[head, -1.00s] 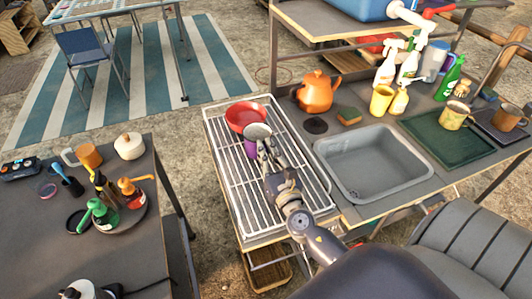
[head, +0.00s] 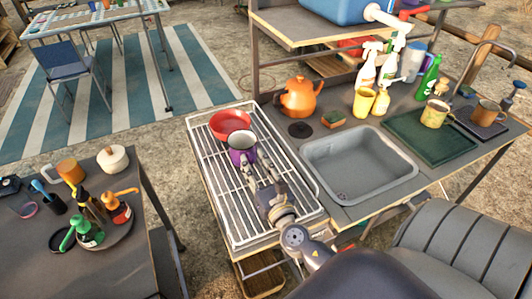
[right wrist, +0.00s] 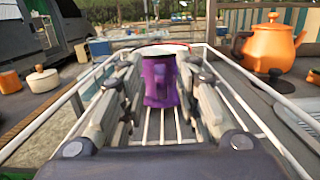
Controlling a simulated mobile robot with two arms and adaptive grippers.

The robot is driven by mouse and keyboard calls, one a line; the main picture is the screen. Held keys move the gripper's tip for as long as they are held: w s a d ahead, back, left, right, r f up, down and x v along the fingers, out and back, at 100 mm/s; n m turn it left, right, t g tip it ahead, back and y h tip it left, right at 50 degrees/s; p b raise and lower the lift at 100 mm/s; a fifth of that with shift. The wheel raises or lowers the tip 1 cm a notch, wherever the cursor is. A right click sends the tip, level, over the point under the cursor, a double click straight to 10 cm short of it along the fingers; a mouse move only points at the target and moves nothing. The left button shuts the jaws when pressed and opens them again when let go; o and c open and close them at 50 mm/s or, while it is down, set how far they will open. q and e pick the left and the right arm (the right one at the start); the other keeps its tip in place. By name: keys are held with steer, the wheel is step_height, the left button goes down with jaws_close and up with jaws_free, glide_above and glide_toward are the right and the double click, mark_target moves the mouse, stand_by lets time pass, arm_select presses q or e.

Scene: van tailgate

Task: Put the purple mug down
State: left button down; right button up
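The purple mug (head: 241,155), with a pale inside, stands upright on the white wire rack (head: 213,208), just in front of a red bowl (head: 232,118). In the right wrist view the mug (right wrist: 160,82) is straight ahead, its handle toward me. My right gripper (head: 262,172) is low over the rack on the near side of the mug. Its fingers (right wrist: 159,95) are spread, with gaps showing between them and the mug. My left gripper is in no view.
A grey sink (head: 358,165) lies right of the rack. An orange kettle (head: 299,98) and a sponge (head: 333,119) stand behind it. A dark table (head: 120,240) with bottles and a white pot is at left. The near part of the rack is bare.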

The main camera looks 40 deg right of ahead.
steer(key=b+v, duration=0.3)
steer(key=v, duration=0.5)
steer(key=shift+s+f, duration=0.15)
steer(key=shift+s, duration=0.2)
steer(key=shift+s+a, duration=0.15)
steer(key=shift+s, duration=0.25)
